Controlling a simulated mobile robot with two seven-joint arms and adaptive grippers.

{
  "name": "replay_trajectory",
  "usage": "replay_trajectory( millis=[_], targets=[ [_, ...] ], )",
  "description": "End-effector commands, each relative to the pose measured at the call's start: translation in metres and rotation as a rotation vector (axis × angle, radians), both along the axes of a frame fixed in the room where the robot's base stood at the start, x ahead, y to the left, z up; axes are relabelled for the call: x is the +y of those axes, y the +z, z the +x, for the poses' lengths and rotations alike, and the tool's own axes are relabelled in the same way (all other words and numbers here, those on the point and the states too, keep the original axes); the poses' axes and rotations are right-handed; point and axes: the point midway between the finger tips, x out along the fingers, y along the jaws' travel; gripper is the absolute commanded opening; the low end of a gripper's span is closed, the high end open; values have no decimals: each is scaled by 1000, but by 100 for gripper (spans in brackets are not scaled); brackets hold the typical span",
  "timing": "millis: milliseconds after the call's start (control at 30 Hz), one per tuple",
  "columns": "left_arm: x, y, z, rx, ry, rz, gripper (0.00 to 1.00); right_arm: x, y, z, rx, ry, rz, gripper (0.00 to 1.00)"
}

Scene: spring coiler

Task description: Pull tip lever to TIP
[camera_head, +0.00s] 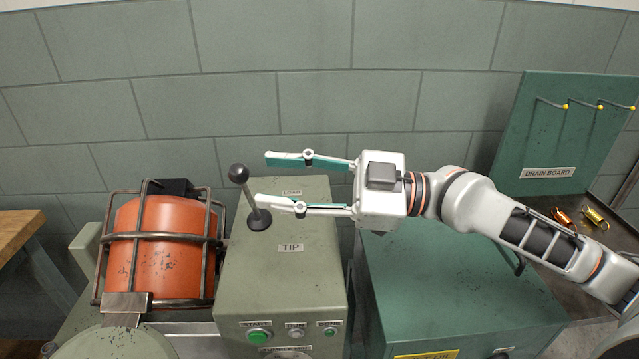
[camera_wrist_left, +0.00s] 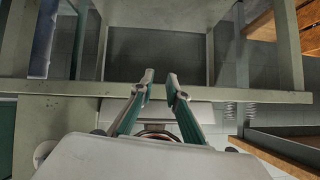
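The tip lever (camera_head: 248,196) is a dark rod with a round black knob (camera_head: 238,173), standing on the grey-green control box (camera_head: 320,270). It leans back toward the wall and a little left. The LOAD label (camera_head: 291,192) is at the back of the box top; the TIP label (camera_head: 290,247) is nearer the front. My right gripper (camera_head: 263,180) is open, its fingers pointing left. The knob is just left of the fingertips; I cannot tell whether they touch. In the left wrist view, my left gripper (camera_wrist_left: 160,82) is empty, with a small gap between its tips.
An orange drum (camera_head: 160,255) in a metal cage stands left of the control box. A green cabinet (camera_head: 450,290) is to its right, beneath my right arm. Buttons (camera_head: 258,336) line the box front. A drain board (camera_head: 560,130) stands at the back right.

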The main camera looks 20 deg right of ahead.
Motion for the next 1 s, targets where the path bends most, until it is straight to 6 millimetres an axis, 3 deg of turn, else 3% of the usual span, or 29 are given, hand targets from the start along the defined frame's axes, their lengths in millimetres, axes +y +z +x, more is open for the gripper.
replay_trajectory(
  millis=[200, 500, 1000],
  targets=[
    [0, 0, 0, 0, 0, 0, 15, -26, -4, -12, 5, -1, -2, 39],
    [0, 0, 0, 0, 1, -1, 15, -48, -6, -22, 6, 0, -1, 39],
    [0, 0, 0, 0, 1, -1, 15, -53, -5, -25, 2, 1, -1, 39]
  ],
)
